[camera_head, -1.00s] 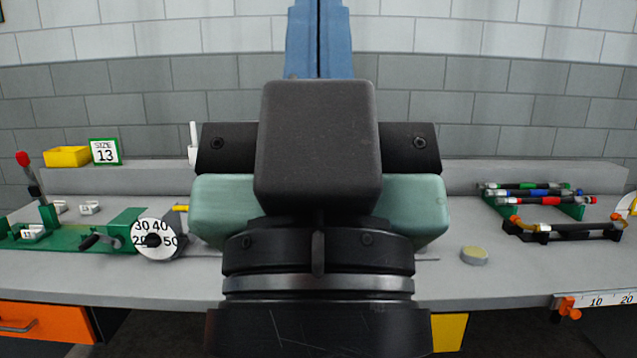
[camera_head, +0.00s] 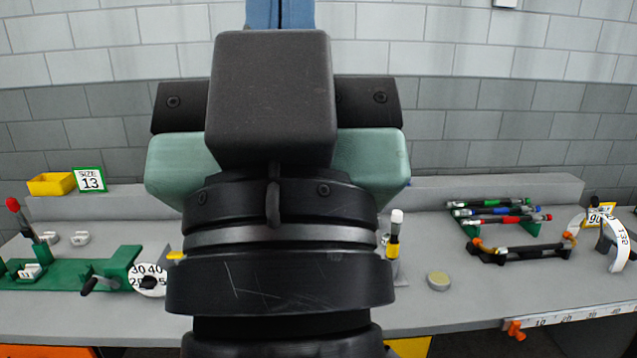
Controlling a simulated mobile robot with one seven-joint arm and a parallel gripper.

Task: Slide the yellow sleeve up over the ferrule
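An upright piece with a white top (camera_head: 397,216) and a yellow band (camera_head: 393,251) below a dark section stands just right of my arm. The band looks like the yellow sleeve; my arm hides part of the piece. I cannot make out the ferrule clearly. My gripper (camera_head: 272,100) is seen from behind, in the middle of the view, left of this piece in the picture. Its fingertips are hidden, so neither its opening nor anything held shows. A small yellow part (camera_head: 176,257) also shows at my arm's left edge, beside the numbered dial.
A green fixture (camera_head: 75,272) with a numbered dial (camera_head: 148,280) stands left, with a yellow bin (camera_head: 50,184) and size 13 card (camera_head: 90,180) behind. A round disc (camera_head: 438,281) lies on the grey bench (camera_head: 470,308).

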